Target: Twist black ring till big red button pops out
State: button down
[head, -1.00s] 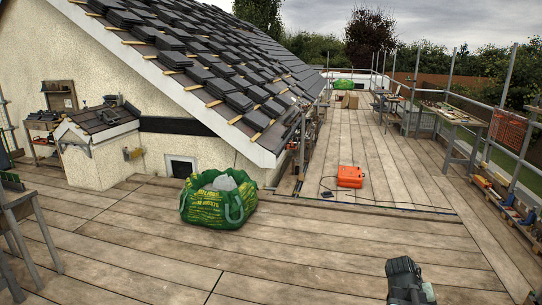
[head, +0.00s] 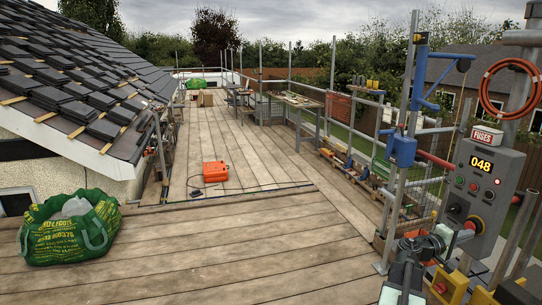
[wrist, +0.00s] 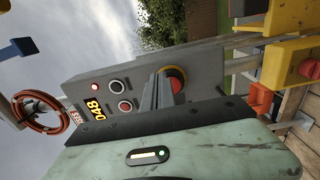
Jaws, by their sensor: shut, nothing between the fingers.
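A grey control box (head: 490,165) with a yellow 048 display stands at the right in the head view. In the wrist view the box (wrist: 100,72) appears turned on its side. A big red button (wrist: 178,84) with yellow around it is on its face, partly hidden behind my fingers. A dark ring (head: 474,224) shows around the button's place in the head view; its details are small. My gripper (wrist: 163,76) is shut and empty, with its fingertips in front of the button. I cannot tell whether they touch the ring. In the head view my gripper (head: 460,237) is at the box's lower part.
Smaller buttons (wrist: 117,87) sit beside the display. A yellow box (wrist: 284,65) with a red button is close by, low at the right. Scaffold poles and a coiled orange hose (head: 508,88) surround the box. The deck has a green bag (head: 70,230) and an orange case (head: 215,171).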

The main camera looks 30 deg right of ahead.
aim_at(486, 228)
jog(key=shift+x, duration=3.5)
jog(key=shift+w+f, duration=0.1)
jog(key=shift+w, duration=0.15)
